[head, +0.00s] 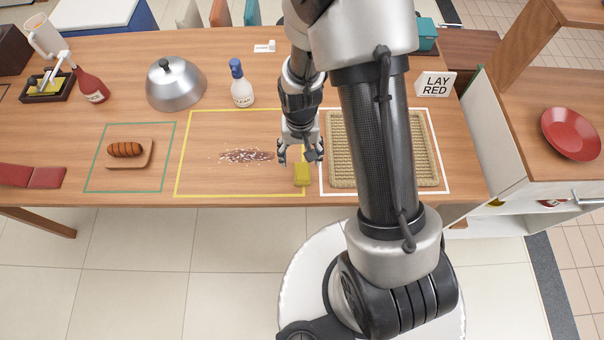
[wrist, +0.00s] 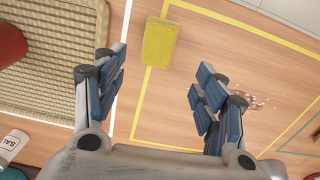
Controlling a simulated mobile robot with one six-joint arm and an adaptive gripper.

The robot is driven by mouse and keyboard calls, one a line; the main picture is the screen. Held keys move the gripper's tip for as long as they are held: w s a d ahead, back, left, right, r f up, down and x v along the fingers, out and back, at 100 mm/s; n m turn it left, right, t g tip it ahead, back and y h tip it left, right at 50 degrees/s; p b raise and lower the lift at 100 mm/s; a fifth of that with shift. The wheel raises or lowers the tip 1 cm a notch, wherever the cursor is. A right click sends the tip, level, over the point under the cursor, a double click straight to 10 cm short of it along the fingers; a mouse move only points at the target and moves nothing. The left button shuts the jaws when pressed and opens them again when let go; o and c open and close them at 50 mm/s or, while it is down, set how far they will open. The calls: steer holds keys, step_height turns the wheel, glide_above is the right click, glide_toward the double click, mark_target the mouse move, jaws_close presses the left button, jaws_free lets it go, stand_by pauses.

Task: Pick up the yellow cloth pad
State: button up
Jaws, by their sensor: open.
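The yellow cloth pad (head: 302,174) lies on the wooden table, over the right line of the yellow-outlined area, near the table's front edge. In the wrist view the yellow cloth pad (wrist: 159,42) is ahead of the fingers and between their lines, apart from both. My gripper (head: 300,155) is above the table just behind the pad in the head view. In the wrist view my gripper (wrist: 158,90) has its two fingers wide apart with nothing between them.
A woven mat (head: 345,185) lies right of the pad. A brown spill with white bits (head: 246,156) is to its left. A blue-capped bottle (head: 241,88) and a metal dome (head: 176,86) stand farther back. The front of the yellow-outlined area is clear.

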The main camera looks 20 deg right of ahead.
mark_target(302, 171)
step_height(302, 171, down, 3)
steer(key=shift+r+b, duration=0.1)
steer(key=shift+b, duration=0.2)
steer(key=f+b, duration=0.1)
steer(key=f, duration=0.1)
steer(key=s+f+b, duration=0.1)
steer(key=f, duration=0.1)
steer(key=shift+s+d+f, duration=0.1)
steer(key=shift+f, duration=0.55)
steer(key=shift+r, duration=0.1)
steer(key=shift+c, duration=0.5)
steer(key=c, duration=1)
